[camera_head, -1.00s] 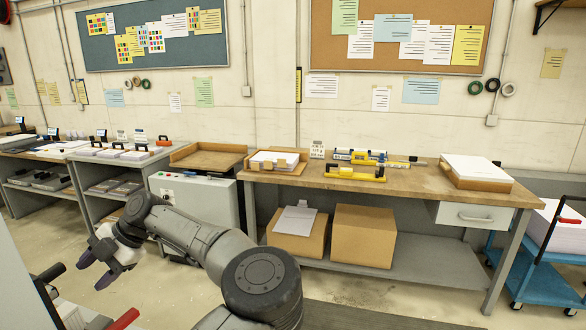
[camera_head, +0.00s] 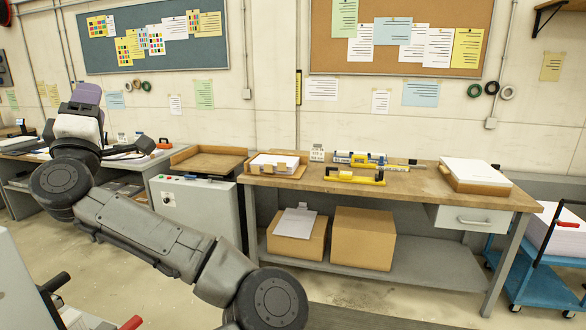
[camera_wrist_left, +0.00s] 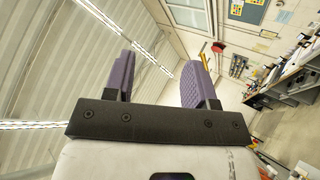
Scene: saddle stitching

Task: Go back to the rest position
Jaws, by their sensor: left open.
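My left gripper (camera_head: 86,95) is at the left of the head view, raised and pointing up, in front of the far-left benches and the wall. In the left wrist view its two purple ribbed fingers (camera_wrist_left: 158,80) stand apart with nothing between them, so it is open and empty. The ceiling and the wall show behind the fingers. My right gripper is in neither view.
A wooden workbench (camera_head: 415,185) holds paper stacks and yellow-and-black staplers (camera_head: 355,176). Cardboard boxes (camera_head: 363,238) sit on its lower shelf. A grey control cabinet (camera_head: 195,208) stands behind my left arm. A blue cart (camera_head: 545,283) is at the right. Floor is partly clear at front.

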